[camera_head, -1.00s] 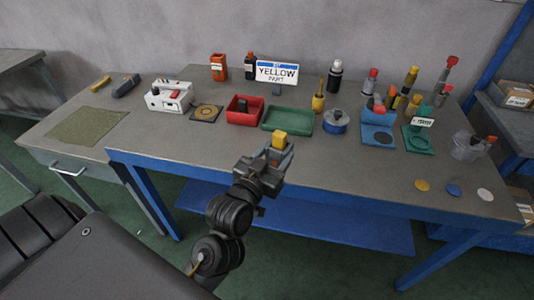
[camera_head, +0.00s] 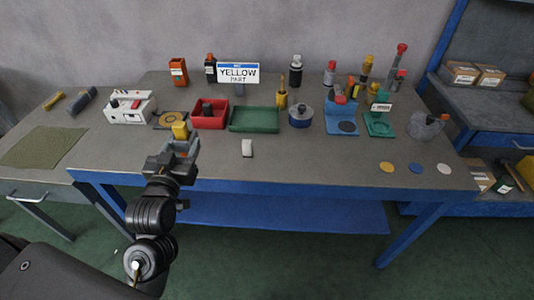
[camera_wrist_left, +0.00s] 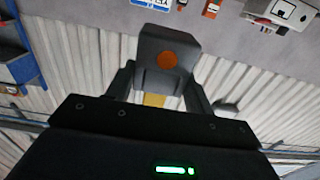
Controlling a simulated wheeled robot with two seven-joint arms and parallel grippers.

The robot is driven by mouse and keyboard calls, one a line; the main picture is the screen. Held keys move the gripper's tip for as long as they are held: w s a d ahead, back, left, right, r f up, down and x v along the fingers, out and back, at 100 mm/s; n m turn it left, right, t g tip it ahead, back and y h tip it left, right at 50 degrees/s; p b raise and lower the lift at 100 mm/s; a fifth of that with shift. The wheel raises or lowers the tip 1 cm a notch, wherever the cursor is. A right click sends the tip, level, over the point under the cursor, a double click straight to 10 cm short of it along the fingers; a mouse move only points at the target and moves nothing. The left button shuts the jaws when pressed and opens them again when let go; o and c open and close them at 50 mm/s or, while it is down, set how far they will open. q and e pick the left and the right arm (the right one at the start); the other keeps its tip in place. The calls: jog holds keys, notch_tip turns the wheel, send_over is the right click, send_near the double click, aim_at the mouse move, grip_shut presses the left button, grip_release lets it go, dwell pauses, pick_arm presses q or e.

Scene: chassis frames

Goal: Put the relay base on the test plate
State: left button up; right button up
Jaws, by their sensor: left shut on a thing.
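My left gripper (camera_head: 180,147) is shut on a part with a yellow block (camera_head: 180,130), which appears to be the relay base. In the left wrist view the held part shows as a grey block with an orange disc (camera_wrist_left: 168,62), between the fingers. It is held up at the table's front left. A dark square plate with a tan ring (camera_head: 168,119), probably the test plate, lies beyond it beside the white device; the held part partly overlaps it in the head view. I cannot tell its height above the table. My right gripper is not in view.
A white device (camera_head: 128,108) stands left of the plate, a red bin (camera_head: 210,122) and green tray (camera_head: 254,119) right of it. Blue (camera_head: 341,120) and green fixtures stand right. The table front is mostly clear.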

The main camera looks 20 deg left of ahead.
aim_at(181, 151)
pick_arm(q)
jog(key=shift+w+f+b, duration=0.15)
jog(key=shift+b, duration=0.2)
jog(key=w+b, duration=0.1)
jog(key=b, duration=0.1)
jog(key=w+a+f+b, duration=0.1)
jog(key=shift+w+a+f+b, duration=0.1)
jog(key=shift+a+f+b, duration=0.05)
jog(key=shift+b, duration=0.25)
jog(key=w+a+f, duration=0.1)
jog(key=w+f, duration=0.1)
jog(key=w, duration=0.1)
jog(key=w+a+f, duration=0.2)
jog(key=w, duration=0.1)
jog(key=w+a+f, duration=0.2)
jog(key=w+f, duration=0.1)
jog(key=shift+p, duration=0.35)
jog(key=shift+w+a+f, duration=0.25)
jog(key=shift+w+f, duration=0.2)
jog(key=shift+f, duration=0.25)
notch_tip(181, 151, down, 2)
jog(key=shift+f, duration=0.5)
jog(key=shift+f, duration=0.1)
